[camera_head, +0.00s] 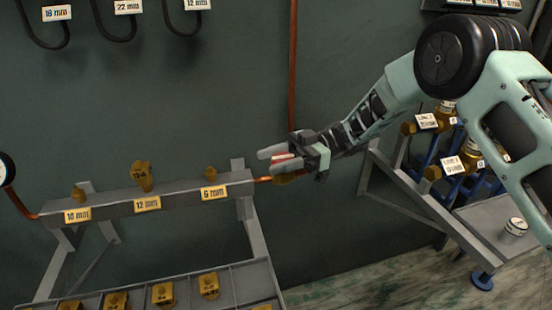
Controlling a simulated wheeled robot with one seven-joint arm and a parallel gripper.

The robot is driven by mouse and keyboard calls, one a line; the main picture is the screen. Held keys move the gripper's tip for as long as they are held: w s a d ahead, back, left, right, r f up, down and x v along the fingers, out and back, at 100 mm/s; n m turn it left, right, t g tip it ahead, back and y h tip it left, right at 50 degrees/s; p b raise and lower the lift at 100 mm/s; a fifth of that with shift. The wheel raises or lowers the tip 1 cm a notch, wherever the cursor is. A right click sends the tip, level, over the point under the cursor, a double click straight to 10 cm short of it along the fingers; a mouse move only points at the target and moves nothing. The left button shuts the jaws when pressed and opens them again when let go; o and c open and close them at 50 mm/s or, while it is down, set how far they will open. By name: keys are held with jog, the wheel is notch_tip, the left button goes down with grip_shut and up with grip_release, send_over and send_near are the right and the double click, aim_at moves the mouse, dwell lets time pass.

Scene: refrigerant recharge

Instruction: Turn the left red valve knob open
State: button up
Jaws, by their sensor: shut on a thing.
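My gripper (272,157) is at the middle of the head view, at the right end of a grey rail and close to the copper pipe. Its fingers are shut on a small red knob (283,159), of which only a little shows between them. A brass valve body (290,177) shows just below the fingers, on the copper line leaving the rail's right end. The fingers hide most of the knob, so its turned position cannot be told.
The grey rail (105,205) carries several brass fittings with yellow size labels. A tray (235,285) with brass parts lies below it. A vertical copper pipe (293,70) runs up the wall. Labelled cylinders and a shelf (480,222) stand at right. Hoses hang at the upper left.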

dwell(0.4)
jog(key=o, duration=1)
jog(key=b+v, duration=0.1)
jog(key=v, duration=1.1)
